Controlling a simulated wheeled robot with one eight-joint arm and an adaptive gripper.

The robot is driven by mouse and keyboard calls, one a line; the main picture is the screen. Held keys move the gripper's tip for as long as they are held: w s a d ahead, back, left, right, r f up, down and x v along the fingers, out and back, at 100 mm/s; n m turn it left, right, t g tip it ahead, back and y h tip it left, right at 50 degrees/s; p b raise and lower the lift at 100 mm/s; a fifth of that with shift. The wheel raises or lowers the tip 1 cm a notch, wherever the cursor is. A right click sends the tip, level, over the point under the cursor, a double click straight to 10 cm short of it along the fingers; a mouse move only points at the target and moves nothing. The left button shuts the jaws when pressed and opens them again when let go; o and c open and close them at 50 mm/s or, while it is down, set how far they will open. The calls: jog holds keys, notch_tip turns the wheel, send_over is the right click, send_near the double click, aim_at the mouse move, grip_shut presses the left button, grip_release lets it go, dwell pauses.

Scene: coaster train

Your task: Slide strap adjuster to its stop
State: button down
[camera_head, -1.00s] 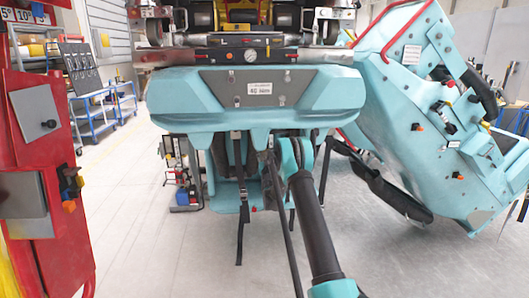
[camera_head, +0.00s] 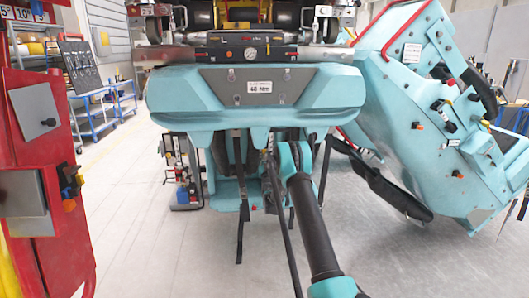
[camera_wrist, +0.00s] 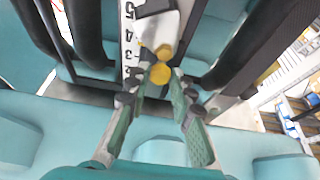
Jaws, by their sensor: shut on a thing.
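In the wrist view, my gripper (camera_wrist: 160,82) has its two green-padded fingers drawn together at the tips around a yellow knob (camera_wrist: 160,73). The knob is in front of a pale grey slider block (camera_wrist: 158,30), which I take to be the strap adjuster. The block lies over a white numbered scale strip (camera_wrist: 129,32), with several digits visible. The block partly hides the strip, so I cannot tell its distance from a stop. In the head view, my arm reaches under the teal front panel (camera_head: 180,105), where fingertips and adjuster are too small to make out.
Dark straps (camera_head: 240,185) hang below the panel. Dark padded bars (camera_wrist: 84,35) run beside the scale in the wrist view. A tilted teal seat shell (camera_head: 440,130) stands on the right, and a red post (camera_head: 40,255) on the left. The floor between is mostly clear.

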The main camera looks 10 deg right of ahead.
jog(key=c, duration=1.3)
grip_release()
jog(key=v, duration=1.2)
